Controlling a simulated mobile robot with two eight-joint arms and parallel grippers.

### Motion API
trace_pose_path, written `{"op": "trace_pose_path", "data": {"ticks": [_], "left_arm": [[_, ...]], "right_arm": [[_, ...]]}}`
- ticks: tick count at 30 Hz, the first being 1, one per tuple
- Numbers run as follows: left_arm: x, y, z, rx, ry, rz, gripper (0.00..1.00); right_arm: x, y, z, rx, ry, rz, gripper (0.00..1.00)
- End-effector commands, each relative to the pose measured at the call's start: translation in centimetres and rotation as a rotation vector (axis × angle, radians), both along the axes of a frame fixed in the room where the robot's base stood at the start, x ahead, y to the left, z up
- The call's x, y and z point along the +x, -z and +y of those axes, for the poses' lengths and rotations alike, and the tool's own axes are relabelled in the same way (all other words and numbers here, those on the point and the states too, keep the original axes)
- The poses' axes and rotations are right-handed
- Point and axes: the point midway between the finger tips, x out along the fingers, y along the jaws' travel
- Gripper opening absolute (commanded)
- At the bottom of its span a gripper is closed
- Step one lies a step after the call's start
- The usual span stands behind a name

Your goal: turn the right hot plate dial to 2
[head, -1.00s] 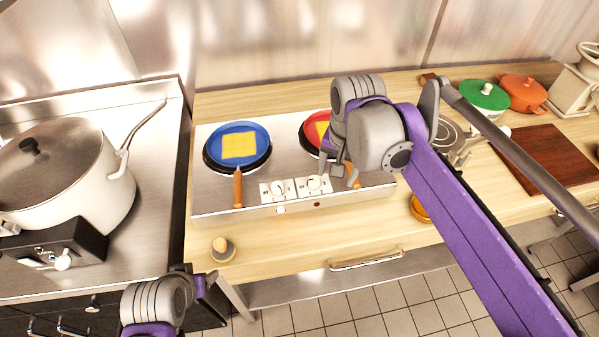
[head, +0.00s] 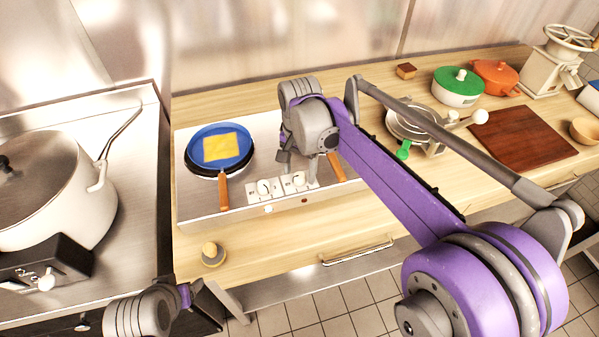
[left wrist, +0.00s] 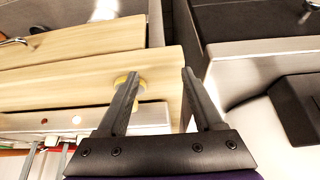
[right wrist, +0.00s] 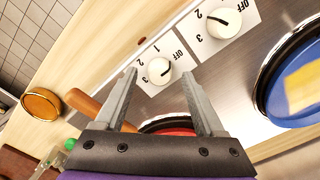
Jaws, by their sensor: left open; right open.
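The hot plate (head: 200,205) is a steel unit with two white dials on its front. The right dial (right wrist: 158,70) shows in the right wrist view, on a plate marked OFF, 1, 2, 3; its exact setting is hard to read. The left dial (right wrist: 224,22) is beside it and also shows in the head view (head: 264,187). My right gripper (right wrist: 160,82) is open, its fingertips on either side of the right dial in that view; contact cannot be told. My left gripper (left wrist: 158,75) is open and empty, near the counter's front edge.
A blue pan (head: 236,160) with a yellow slice is on the left plate. A red pan (right wrist: 170,130) is on the right plate, mostly hidden by my arm in the head view; its wooden handle (head: 337,167) reaches forward near my right gripper. A small yellow-topped item (head: 213,254) stands front left.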

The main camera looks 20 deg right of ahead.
Motion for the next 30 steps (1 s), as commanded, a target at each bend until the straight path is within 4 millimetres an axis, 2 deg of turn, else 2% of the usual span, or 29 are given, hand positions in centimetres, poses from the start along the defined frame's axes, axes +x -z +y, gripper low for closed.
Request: {"op": "trace_pose_path", "data": {"ticks": [4,12,14,24,30], "left_arm": [[-0.02,0.07,0.0,0.0,0.0,0.0,0.68],[-0.02,0.05,0.0,0.0,0.0,0.0,0.68],[-0.02,0.05,0.0,0.0,0.0,0.0,0.68],[-0.03,0.06,0.0,0.0,0.0,0.0,0.68],[-0.03,0.06,0.0,0.0,0.0,0.001,0.68]], "right_arm": [[-0.02,0.94,-0.02,0.0,0.0,0.0,0.71],[-0.03,1.06,-0.02,0.0,0.0,0.0,0.71],[-0.03,1.06,-0.02,0.0,0.0,0.0,0.62],[-0.03,1.04,0.0,0.0,-0.001,0.0,0.01],[-0.04,1.03,-0.01,0.0,-0.003,0.0,0.0]]}}
